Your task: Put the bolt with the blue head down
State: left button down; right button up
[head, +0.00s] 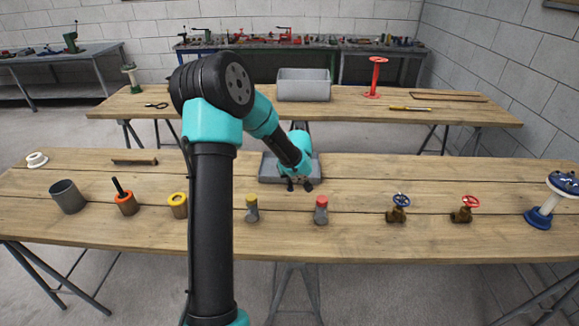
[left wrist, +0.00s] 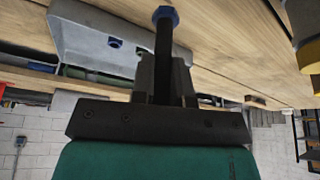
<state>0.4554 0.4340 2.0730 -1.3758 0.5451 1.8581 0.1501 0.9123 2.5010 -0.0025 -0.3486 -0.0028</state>
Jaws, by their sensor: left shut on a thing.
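The bolt with the blue head (left wrist: 165,16) is in my left gripper (left wrist: 165,62), its dark shank between the two fingers and its blue head beyond the fingertips. In the head view my left gripper (head: 299,184) is at the front of the shallow grey tray (head: 264,168) on the near table. The bolt cannot be made out clearly there. The tray also shows in the left wrist view (left wrist: 80,32), left of the bolt, with small blue pieces (left wrist: 115,42) in it. Whether the bolt touches anything is unclear. My right gripper is not in view.
Two valves (head: 398,208) stand to the right, cups (head: 67,197) to the left. A grey bin (head: 303,86) is on the table behind.

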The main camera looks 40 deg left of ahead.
pick_arm(q)
jog(key=w+a+f, duration=0.1)
jog(key=w+a, duration=0.8)
jog(key=a, duration=0.1)
jog(key=shift+w+a+f, duration=0.2)
jog(key=shift+w, duration=0.2)
jog(key=shift+f, duration=0.1)
jog(key=shift+f, duration=1.65)
jog(key=c, duration=1.6)
grip_release()
jog(key=shift+f, duration=0.15)
jog(key=o, duration=0.5)
